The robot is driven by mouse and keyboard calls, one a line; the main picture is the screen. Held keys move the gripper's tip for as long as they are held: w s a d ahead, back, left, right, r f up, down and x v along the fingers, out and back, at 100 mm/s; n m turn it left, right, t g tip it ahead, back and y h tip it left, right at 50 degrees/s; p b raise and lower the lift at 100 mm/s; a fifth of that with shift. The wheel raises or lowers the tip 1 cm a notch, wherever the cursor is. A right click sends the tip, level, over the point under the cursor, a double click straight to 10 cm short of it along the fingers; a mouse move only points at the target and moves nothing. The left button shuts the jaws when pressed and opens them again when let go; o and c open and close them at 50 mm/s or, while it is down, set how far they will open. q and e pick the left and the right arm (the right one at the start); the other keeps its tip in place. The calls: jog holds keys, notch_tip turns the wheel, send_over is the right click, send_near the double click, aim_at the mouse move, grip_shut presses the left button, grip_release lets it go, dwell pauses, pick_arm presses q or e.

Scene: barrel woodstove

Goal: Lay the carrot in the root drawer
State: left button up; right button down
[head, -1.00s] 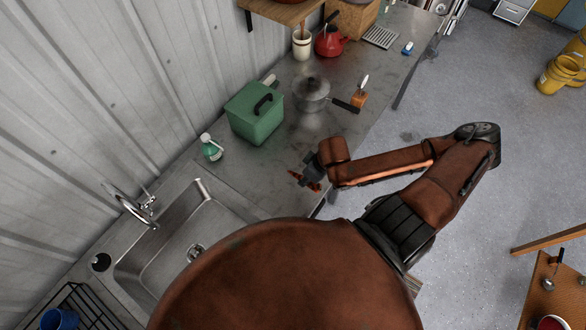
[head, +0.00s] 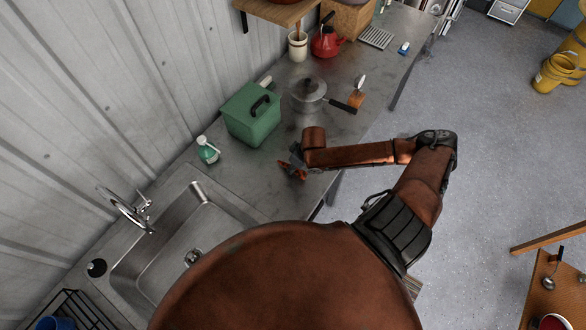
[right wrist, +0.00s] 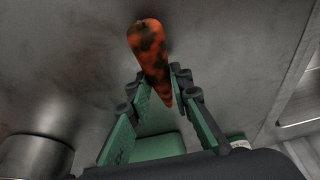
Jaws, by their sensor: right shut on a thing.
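The carrot (right wrist: 152,48), orange with dark blotches, is between the fingers of my right gripper (right wrist: 162,82) in the right wrist view. Its thick end points away from the gripper and its thin tip lies between the fingers. In the head view, my right gripper (head: 294,160) is shut on the carrot (head: 288,171) over the grey counter, near its front edge. Whether the carrot touches the counter I cannot tell. No drawer that I can identify as the root drawer shows. My left gripper is not in view.
The sink (head: 165,245) is at the left. Open floor (head: 460,100) lies to the right.

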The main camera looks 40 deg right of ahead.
jog(key=shift+f, duration=0.85)
jog(key=shift+f, duration=0.1)
jog(key=c, duration=1.7)
grip_release()
jog(key=shift+c, duration=0.2)
